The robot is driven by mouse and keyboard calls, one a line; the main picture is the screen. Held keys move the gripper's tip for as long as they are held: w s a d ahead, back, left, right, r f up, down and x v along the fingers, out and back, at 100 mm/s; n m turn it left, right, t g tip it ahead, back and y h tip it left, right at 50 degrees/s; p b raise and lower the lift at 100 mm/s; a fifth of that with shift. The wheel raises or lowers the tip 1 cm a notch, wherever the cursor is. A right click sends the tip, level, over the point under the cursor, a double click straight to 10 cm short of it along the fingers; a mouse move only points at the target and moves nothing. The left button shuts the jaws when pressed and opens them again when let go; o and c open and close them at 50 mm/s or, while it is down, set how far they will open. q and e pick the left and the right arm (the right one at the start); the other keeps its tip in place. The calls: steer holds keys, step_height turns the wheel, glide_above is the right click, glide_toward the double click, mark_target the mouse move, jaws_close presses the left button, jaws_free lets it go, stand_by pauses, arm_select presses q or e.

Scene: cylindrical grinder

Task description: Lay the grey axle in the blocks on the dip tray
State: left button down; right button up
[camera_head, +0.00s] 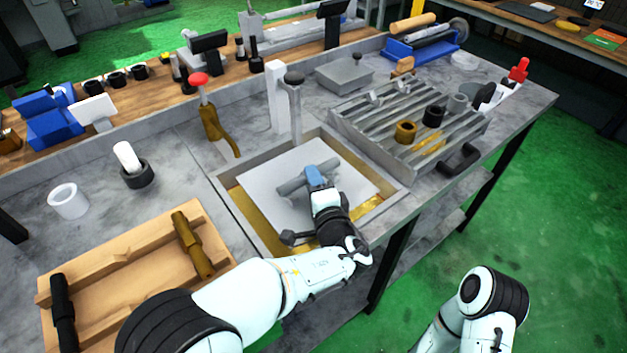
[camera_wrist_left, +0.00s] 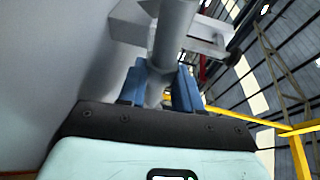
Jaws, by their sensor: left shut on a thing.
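The grey axle (camera_head: 296,186) lies across the pale plate of the dip tray (camera_head: 262,184) in the head view. My left gripper (camera_head: 317,176) comes down from the near side and is shut on the axle around its middle. In the left wrist view the axle (camera_wrist_left: 172,42) runs between the blue fingers of my left gripper (camera_wrist_left: 160,82). A light grey block (camera_wrist_left: 130,22) shows beside the axle there. I cannot tell whether the axle rests in the blocks or hangs just above; the gripper hides part of them. My right gripper is out of view.
A wooden rack (camera_head: 128,262) with a brass-coloured shaft (camera_head: 193,245) and a black shaft (camera_head: 63,312) stands left. A post (camera_head: 295,110) rises behind the tray. A slatted rack (camera_head: 385,130) with rings stands right. A red-topped brass tool (camera_head: 211,120) stands behind left.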

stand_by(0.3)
arm_select(q)
steer(key=c, duration=0.7)
jaws_free()
steer(key=shift+f, duration=0.15)
steer(key=shift+s+d, duration=0.1)
steer(key=v, duration=1.3)
steer(key=shift+s, duration=0.1)
